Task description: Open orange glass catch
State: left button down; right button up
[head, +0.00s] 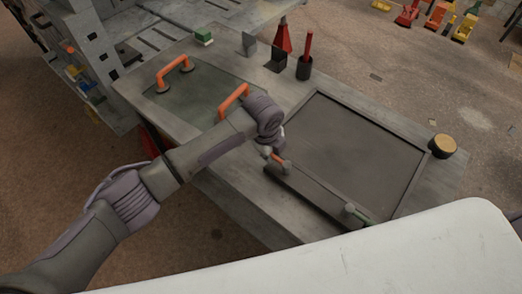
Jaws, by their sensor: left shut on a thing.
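The orange glass catch (277,158) sits at the near left corner of the dark framed panel (345,150) on the bench. Its orange part shows just below my left gripper (270,149). My left gripper reaches in from the left and is shut on the catch; its fingers are mostly hidden behind the wrist. A green catch (361,217) sits along the same near edge of the frame, to the right. My right gripper is not in view.
Two orange handles (174,72) stand on a glass plate (195,100) at the left, one close behind my arm. A black cup (304,68) with a red tool and a round wooden knob (443,146) stand on the bench (225,175). A white surface (400,250) fills the front.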

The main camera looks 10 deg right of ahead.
pick_arm(q)
jog(key=shift+a, duration=0.15)
dwell(0.3)
jog(key=c, duration=1)
grip_release()
jog(key=r, duration=0.4)
jog(key=s+a+r, duration=0.1)
jog(key=r, duration=0.3)
jog(key=a+r, duration=0.1)
jog(key=r, duration=0.2)
jog(key=shift+s+r, duration=0.2)
jog(key=shift+r, duration=0.2)
jog(key=shift+d, duration=0.1)
